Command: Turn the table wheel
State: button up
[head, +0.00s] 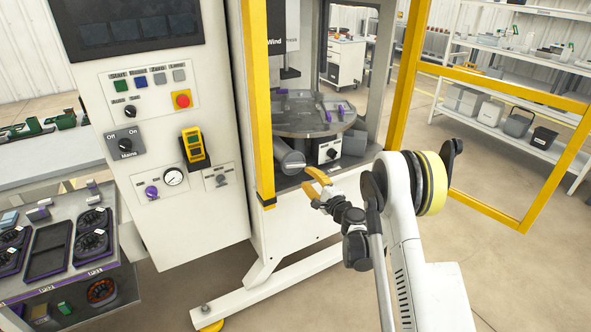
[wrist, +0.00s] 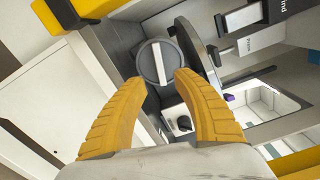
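The round table (head: 305,128) stands inside the machine, with small parts on top. Below its left front is a dark grey cylinder (head: 291,160), which looks like the table wheel. In the wrist view the wheel (wrist: 149,71) faces me as a grey disc with a pale bar across it, slightly tilted from upright. My gripper (head: 311,179) is in front of the machine, to the right of and lower than the wheel in the head view. Its yellow fingers are apart with nothing between them. In the wrist view the wheel lies beyond the fingertips (wrist: 159,82), apparently not touching.
A small black knob on a white box (head: 331,153) sits right of the wheel. A yellow post (head: 258,100) stands close on the left, and an open yellow-framed door (head: 500,82) on the right. The control cabinet (head: 160,130) is further left. Floor right of my arm is clear.

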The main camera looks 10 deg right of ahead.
aim_at(297, 167)
jog(key=b+x, duration=0.2)
jog(key=x, duration=0.5)
jog(key=shift+w+f, duration=0.15)
jog(key=shift+f, duration=0.05)
jog(key=shift+w+a+r, duration=0.15)
jog(key=shift+w, duration=0.2)
grip_shut()
